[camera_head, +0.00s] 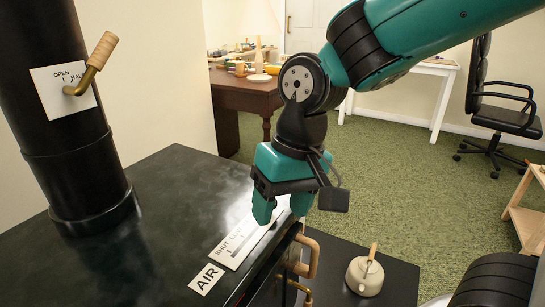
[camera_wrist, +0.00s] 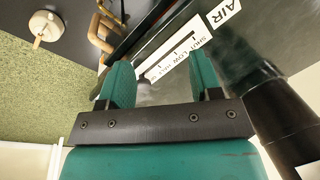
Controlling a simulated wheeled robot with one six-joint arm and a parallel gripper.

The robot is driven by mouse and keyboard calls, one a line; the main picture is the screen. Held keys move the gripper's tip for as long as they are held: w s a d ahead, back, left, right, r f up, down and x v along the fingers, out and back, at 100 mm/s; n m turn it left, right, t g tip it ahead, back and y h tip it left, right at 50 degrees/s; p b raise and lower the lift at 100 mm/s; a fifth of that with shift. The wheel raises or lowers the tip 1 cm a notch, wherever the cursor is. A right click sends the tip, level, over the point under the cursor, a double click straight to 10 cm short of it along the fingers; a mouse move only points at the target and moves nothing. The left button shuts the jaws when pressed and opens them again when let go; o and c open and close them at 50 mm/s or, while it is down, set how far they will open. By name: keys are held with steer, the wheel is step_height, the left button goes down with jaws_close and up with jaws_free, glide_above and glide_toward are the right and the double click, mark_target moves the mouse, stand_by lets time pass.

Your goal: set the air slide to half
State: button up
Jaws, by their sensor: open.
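The air slide's white scale plate (camera_head: 229,250) lies along the front edge of the black stove top, beside a white AIR label (camera_head: 206,279). In the wrist view the plate (camera_wrist: 183,52) reads SHUT, LOW, HALF from the AIR label (camera_wrist: 227,12) inward. A dark grey blurred shape (camera_wrist: 146,86), perhaps the slide's knob, shows between my fingers near the plate's far end; I cannot tell its setting. My gripper (camera_head: 283,209) points down over the plate's far end, hiding that part in the head view. Its two teal fingers (camera_wrist: 160,72) are apart, with no grip visible.
A black flue pipe (camera_head: 65,120) with a wood-handled damper (camera_head: 97,58) rises at the left. A cream kettle (camera_head: 365,276) stands on the dark hearth. Green carpet lies beyond.

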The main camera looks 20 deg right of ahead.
steer(key=w+d+r+m+h+p, duration=0.2)
steer(key=w+d+r+m+p, duration=0.1)
steer(key=w+r+m+p, duration=0.7)
steer(key=shift+n, duration=0.6)
steer(key=f, duration=0.5)
steer(key=f+b, duration=0.1)
steer(key=f, duration=0.4)
steer(key=f+b, duration=0.1)
steer(key=f, duration=0.5)
steer(key=shift+w+f, duration=0.1)
steer(key=shift+w, duration=0.15)
